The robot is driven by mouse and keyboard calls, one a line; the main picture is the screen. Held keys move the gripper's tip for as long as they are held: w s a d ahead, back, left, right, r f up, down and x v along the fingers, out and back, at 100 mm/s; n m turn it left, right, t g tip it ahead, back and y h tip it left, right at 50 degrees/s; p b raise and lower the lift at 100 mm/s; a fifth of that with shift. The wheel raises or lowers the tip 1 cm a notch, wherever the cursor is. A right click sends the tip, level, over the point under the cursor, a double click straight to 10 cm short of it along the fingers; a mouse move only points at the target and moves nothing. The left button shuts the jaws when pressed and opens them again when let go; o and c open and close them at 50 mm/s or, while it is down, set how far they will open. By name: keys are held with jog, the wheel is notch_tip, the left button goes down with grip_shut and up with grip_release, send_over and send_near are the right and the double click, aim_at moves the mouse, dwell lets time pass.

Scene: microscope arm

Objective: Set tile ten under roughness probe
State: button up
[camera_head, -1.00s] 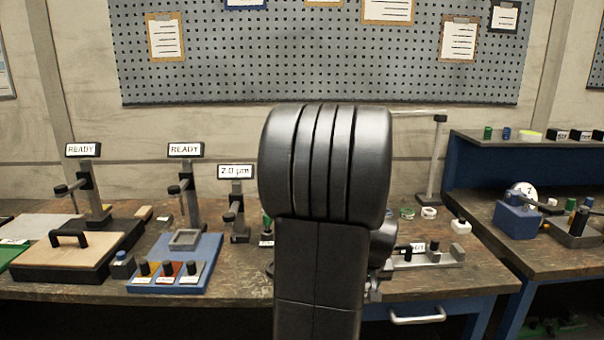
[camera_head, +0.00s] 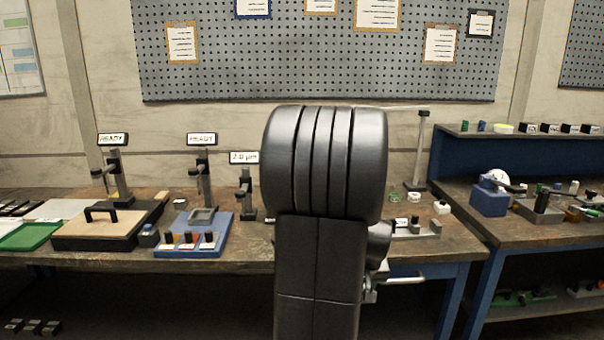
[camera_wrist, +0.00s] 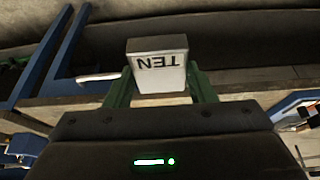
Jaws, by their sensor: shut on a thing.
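My gripper (camera_wrist: 160,84) shows in the wrist view, its green fingers closed on tile ten (camera_wrist: 158,66). The tile is a pale block with "TEN" on its face, which reads upside down there. It is held clear of any surface. In the head view my arm hides the gripper and tile. A dark stand with a display reading "2.0 µm" (camera_head: 245,188) stands on the bench just left of my arm, partly hidden. Two other stands read "READY": one behind the blue tray (camera_head: 203,176), one behind the wooden board (camera_head: 117,178). I cannot tell which is the roughness probe.
The bench (camera_head: 150,262) holds a handled wooden board (camera_head: 110,222), a blue tray (camera_head: 220,235) with several small blocks, and a green tray (camera_head: 28,236). A second bench (camera_head: 535,235) with a blue device (camera_head: 488,200) is at right. My arm hides the bench's middle.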

jog(key=w+a+f+p, duration=0.2)
jog(key=w+a+f, duration=0.6)
jog(key=a+f, duration=0.4)
jog(key=shift+w+a, duration=0.15)
jog(key=shift+a, duration=0.85)
jog(key=shift+d+r, duration=0.1)
